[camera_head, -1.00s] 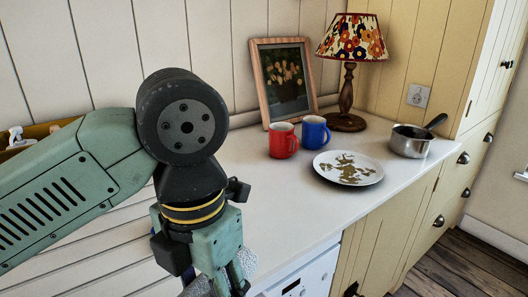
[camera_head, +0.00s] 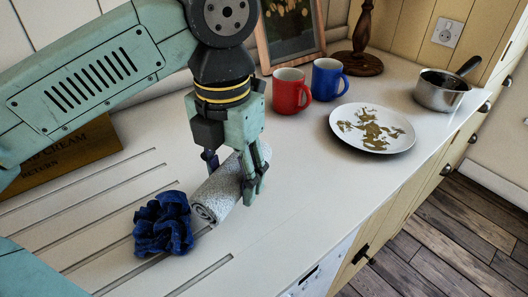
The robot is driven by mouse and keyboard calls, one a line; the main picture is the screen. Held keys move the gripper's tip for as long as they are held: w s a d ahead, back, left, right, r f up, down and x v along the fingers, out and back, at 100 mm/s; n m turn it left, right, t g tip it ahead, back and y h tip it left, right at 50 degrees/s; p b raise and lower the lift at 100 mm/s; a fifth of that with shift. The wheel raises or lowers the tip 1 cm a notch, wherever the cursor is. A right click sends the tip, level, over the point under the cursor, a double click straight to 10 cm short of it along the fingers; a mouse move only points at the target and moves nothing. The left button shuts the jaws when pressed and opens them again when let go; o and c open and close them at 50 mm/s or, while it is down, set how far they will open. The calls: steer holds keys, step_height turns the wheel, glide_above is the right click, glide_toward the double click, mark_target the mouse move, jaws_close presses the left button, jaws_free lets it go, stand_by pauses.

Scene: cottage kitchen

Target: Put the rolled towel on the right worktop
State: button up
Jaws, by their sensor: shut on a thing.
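The rolled towel (camera_head: 213,198) is grey and speckled, with its spiral end facing the front left. My gripper (camera_head: 232,180) is above it with fingers on either side, shut on the towel. The towel is at or just above the white worktop (camera_head: 290,190); I cannot tell if it touches. The grooved draining part (camera_head: 85,205) of the worktop lies to the left, and the plain part extends to the right.
A crumpled blue cloth (camera_head: 162,224) lies just left of the towel. A red mug (camera_head: 290,92), a blue mug (camera_head: 326,80), a patterned plate (camera_head: 372,128) and a saucepan (camera_head: 442,92) stand to the right. A wooden crate (camera_head: 70,158), picture frame (camera_head: 262,45) and lamp base (camera_head: 355,63) are behind. Worktop in front of the plate is clear.

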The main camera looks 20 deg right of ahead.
steer(key=w+d, duration=0.5)
steer(key=d, duration=0.1)
steer(key=shift+w+f+p, duration=0.3)
steer(key=shift+w+f, duration=0.05)
steer(key=shift+w, duration=0.05)
steer(key=shift+w+d+f+b, duration=0.15)
steer(key=shift+f+b, duration=1)
steer(key=shift+f, duration=0.65)
steer(key=shift+f, duration=0.1)
steer(key=shift+f, duration=0.15)
steer(key=o, duration=1.3)
step_height(320, 180, up, 13)
steer(key=shift+f+b, duration=0.2)
steer(key=shift+b, duration=0.1)
